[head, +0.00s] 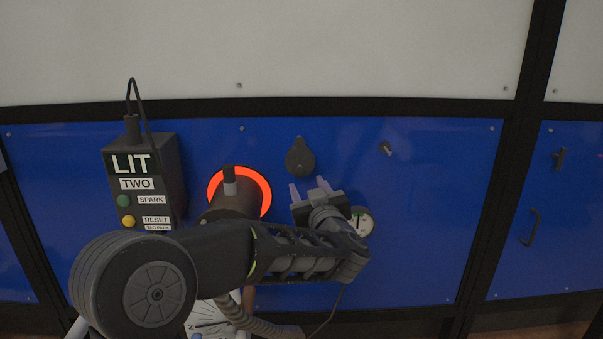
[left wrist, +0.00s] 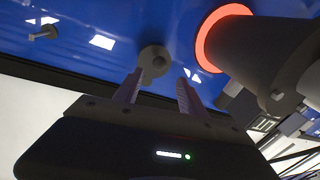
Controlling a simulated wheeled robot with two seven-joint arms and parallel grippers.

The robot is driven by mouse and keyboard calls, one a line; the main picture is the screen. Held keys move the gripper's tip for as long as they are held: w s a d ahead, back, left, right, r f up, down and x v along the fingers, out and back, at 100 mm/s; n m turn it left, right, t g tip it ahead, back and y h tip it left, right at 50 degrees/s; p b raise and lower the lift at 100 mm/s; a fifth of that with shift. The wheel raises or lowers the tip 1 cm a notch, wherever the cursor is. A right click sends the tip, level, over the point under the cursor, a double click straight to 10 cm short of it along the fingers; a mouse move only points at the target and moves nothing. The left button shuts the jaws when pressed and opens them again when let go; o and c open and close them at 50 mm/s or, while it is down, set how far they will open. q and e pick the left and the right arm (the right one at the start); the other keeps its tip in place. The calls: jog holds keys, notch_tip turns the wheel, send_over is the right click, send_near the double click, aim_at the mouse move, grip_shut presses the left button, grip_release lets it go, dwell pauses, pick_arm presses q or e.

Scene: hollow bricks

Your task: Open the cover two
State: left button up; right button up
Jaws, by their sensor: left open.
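A small dark round cover (head: 300,158) with a tab at its top lies against the blue panel. It is likely cover two, but I see no label on it. It also shows as a grey disc in the left wrist view (left wrist: 154,60). My left gripper (head: 309,187) is open and empty, just below the cover in the head view. In the left wrist view its two fingers (left wrist: 160,82) point toward the disc, with the disc nearer the left finger. I cannot tell whether they touch it. My right gripper is not in view.
A dark box (head: 143,175) marked LIT and TWO, with green and yellow buttons, stands at left. A dark cylinder (head: 229,203) with a glowing orange ring (head: 262,184) juts out beside it. A gauge (head: 364,221) is partly behind my arm. A small peg (head: 386,148) sits upper right.

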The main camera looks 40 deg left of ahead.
aim_at(301, 175)
pick_arm(q)
jog(key=shift+w, duration=0.1)
jog(key=p+x, duration=0.2)
jog(key=x, duration=0.5)
jog(key=shift+w+a+f, duration=0.1)
jog(key=shift+w+a, duration=0.15)
jog(key=shift+c, duration=0.5)
grip_shut()
dwell(0.9)
